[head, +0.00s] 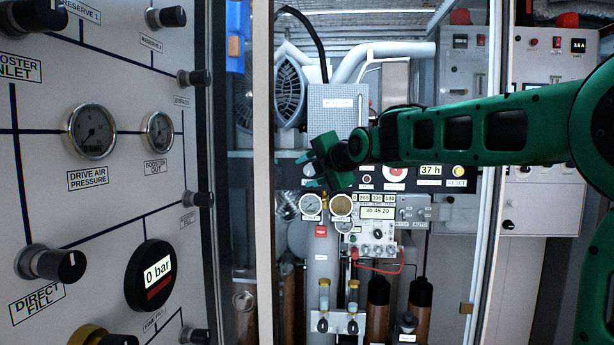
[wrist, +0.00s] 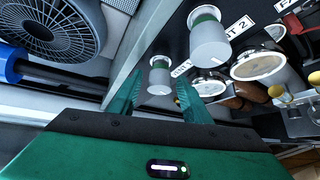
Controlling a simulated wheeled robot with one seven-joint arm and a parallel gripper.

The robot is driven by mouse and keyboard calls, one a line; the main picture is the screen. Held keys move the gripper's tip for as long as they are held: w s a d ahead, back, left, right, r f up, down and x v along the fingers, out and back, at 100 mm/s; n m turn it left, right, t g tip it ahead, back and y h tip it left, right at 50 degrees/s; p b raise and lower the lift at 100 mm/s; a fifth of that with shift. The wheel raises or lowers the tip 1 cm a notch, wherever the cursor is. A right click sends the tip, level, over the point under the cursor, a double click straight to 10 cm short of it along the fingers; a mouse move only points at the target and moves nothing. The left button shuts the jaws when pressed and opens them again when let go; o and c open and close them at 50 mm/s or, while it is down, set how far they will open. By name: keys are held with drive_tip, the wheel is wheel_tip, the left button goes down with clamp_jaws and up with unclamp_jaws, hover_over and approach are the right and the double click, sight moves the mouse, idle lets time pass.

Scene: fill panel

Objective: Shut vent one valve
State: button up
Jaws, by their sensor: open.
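My gripper (head: 314,172) is in front of the middle of the equipment bay, above two round gauges. In the wrist view my gripper (wrist: 158,92) is open, its two green fingers pointing at the dark panel. A small white-capped knob with a green ring (wrist: 160,77) shows between the fingertips, apparently not gripped; contact cannot be told. A similar larger-looking white knob (wrist: 209,42) is just outside the right finger. A label (wrist: 239,26) beside it ends in "T 2". A partly covered label (wrist: 180,68) shows a "V"; no "vent 1" wording is readable. My gripper hides the knobs in the head view.
Two round gauges (head: 311,206) (head: 341,206) sit below my gripper. A fan grille (wrist: 52,30) and a blue-ended bar (wrist: 12,63) are at the left of the wrist view. A pale upright post (head: 263,170) and the left valve panel (head: 100,190) flank the bay.

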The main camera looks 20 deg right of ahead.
drive_tip(key=c, duration=1)
drive_tip(key=shift+c, duration=0.2)
drive_tip(key=shift+f, duration=0.1)
drive_tip(key=m+t+y, duration=0.1)
drive_tip(key=m+t, duration=0.1)
drive_tip(key=m, duration=0.1)
drive_tip(key=shift+t+y, duration=0.3)
drive_tip(key=o, duration=1)
drive_tip(key=shift+o, duration=0.2)
